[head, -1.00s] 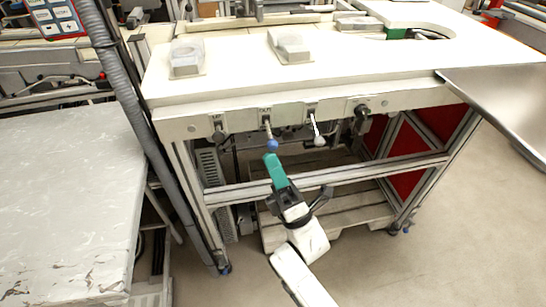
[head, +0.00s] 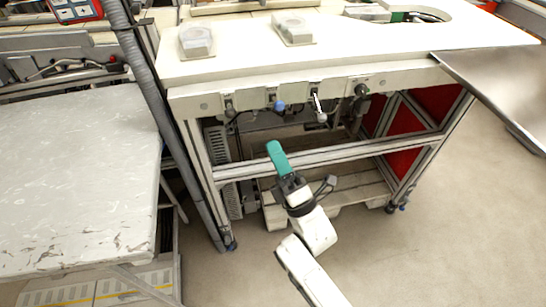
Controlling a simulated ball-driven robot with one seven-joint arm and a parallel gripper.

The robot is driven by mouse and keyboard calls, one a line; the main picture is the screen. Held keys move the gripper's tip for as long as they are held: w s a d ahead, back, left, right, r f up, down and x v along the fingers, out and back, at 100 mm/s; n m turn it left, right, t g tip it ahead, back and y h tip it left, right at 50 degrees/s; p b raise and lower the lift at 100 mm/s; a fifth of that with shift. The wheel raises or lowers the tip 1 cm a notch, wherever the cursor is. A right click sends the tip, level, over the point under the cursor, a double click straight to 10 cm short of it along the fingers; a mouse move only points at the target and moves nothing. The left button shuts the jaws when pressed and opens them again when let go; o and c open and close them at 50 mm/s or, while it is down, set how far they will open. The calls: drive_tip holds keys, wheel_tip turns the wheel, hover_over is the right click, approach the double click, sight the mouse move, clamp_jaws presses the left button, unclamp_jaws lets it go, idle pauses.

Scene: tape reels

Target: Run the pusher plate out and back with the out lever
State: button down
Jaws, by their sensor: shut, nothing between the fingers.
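The lever with the blue ball knob (head: 279,106) sits on the front panel (head: 245,101) of the white-topped machine table, below a small label. It is the second control from the left. Its knob now stands close under the label, higher than the knob of the lever to its right. My gripper (head: 273,147), with teal fingers, is shut and empty. It points up, below the blue knob and clearly apart from it. I cannot make out for certain which part is the pusher plate.
A white-knobbed lever (head: 321,116) hangs close to the right, with a black knob (head: 361,91) beyond it. The table frame's crossbar (head: 340,156) runs behind my gripper. A worn grey table (head: 70,190) stands at left. Floor at lower right is clear.

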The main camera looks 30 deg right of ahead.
drive_tip(key=s+f, duration=0.5)
drive_tip(key=s, duration=0.3)
drive_tip(key=shift+s+d+b, duration=0.25)
drive_tip(key=shift+s+b, duration=0.05)
drive_tip(key=w+d+f+m+g+h, duration=0.3)
drive_tip(key=w+f+m+g, duration=0.2)
drive_tip(key=f+m+g, duration=0.35)
drive_tip(key=s+d+f+m+g+h, duration=0.1)
drive_tip(key=s+f+m+g, duration=0.45)
drive_tip(key=s+g, duration=0.2)
drive_tip(key=s+d+f+m+g, duration=0.2)
drive_tip(key=s+f+m+g, duration=0.2)
drive_tip(key=s+m+g, duration=0.6)
drive_tip(key=s, duration=0.6)
wheel_tip(320, 180, up, 14)
drive_tip(key=p, duration=1.2)
drive_tip(key=shift+s+f+p, duration=0.15)
drive_tip(key=shift+p, duration=0.25)
